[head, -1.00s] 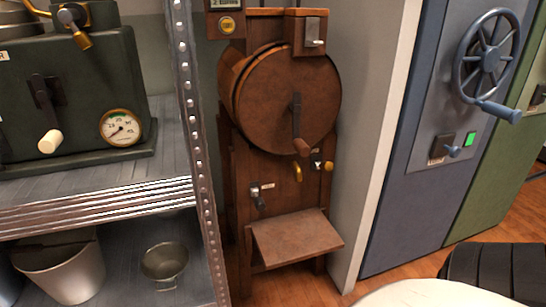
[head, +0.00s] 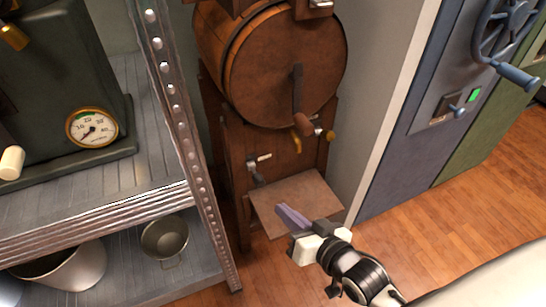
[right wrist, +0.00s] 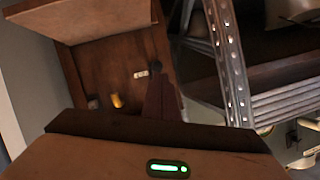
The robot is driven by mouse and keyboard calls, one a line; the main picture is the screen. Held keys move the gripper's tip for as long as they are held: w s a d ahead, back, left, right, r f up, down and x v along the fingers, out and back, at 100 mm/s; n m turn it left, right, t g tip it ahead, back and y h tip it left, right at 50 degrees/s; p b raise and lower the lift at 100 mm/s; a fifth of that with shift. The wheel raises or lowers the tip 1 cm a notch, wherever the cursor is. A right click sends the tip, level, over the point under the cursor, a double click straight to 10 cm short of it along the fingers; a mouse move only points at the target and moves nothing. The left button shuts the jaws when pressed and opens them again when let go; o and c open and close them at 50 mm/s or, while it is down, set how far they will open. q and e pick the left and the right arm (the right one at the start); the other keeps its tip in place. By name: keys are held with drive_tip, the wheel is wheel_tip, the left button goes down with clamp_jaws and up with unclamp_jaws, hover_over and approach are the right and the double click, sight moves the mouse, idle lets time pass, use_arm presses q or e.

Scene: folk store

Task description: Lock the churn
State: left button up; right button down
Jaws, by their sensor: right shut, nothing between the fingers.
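The wooden churn (head: 275,75) stands in its frame between the metal shelf and a pale wall. Its round lid carries a dark crank with a wooden grip (head: 302,125). Low on the front panel is a small metal lever (head: 256,176) beside a pale label (head: 264,157); the label also shows in the right wrist view (right wrist: 140,74). A brass spout (head: 296,143) sits higher on the panel. My right gripper (head: 283,212) is shut and empty, over the churn's sloped wooden board (head: 315,190), apart from the lever. My left gripper is out of view.
A metal shelf (head: 165,90) with a perforated post stands close on the left, holding a green machine with a gauge (head: 92,127) and metal pots (head: 165,238). Blue and green cabinets (head: 420,130) stand right. Wooden floor (head: 440,235) is clear in front of them.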

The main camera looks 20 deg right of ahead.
wheel_tip(320, 180, up, 4)
drive_tip(key=w+d+m+t+p, duration=0.1)
drive_tip(key=w+d+t+p, duration=0.1)
drive_tip(key=d, duration=0.1)
drive_tip(key=b, duration=0.3)
approach(255, 174)
drive_tip(key=w+d+r, duration=0.2)
drive_tip(key=w+r, duration=0.1)
drive_tip(key=w, duration=0.3)
use_arm(q)
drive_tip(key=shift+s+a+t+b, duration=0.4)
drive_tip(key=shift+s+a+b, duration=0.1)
drive_tip(key=shift+b, duration=0.15)
use_arm(e)
drive_tip(key=shift+s+a+f, duration=0.1)
drive_tip(key=shift+a+f, duration=0.25)
drive_tip(key=shift+f, duration=0.45)
drive_tip(key=shift+s+a+f, duration=0.1)
drive_tip(key=shift+a+f, duration=0.25)
drive_tip(key=shift+f, duration=0.5)
